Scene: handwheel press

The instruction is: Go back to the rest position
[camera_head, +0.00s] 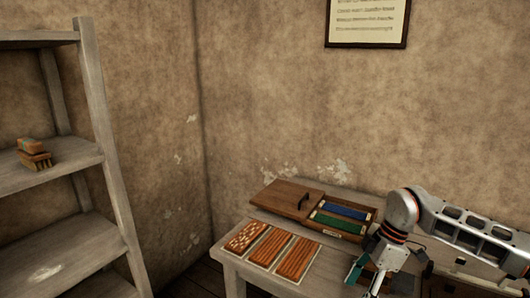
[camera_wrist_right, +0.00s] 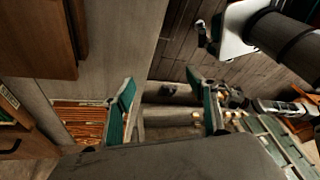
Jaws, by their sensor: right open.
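My right arm comes in from the right in the camera_head view, its gripper (camera_head: 366,276) pointing down over the right part of the grey table (camera_head: 233,262). In the right wrist view the same gripper (camera_wrist_right: 162,84) shows two green-padded fingers set wide apart, with nothing between them. It is open and empty. My left gripper is in neither view.
On the table are a wooden box (camera_head: 341,233) with blue and green contents, a wooden lid (camera_head: 287,199) with a dark handle, and several ribbed reddish panels (camera_head: 270,247). A shelf (camera_head: 105,150) holding a brush-like object (camera_head: 34,154) stands left. A framed notice (camera_head: 367,22) hangs above.

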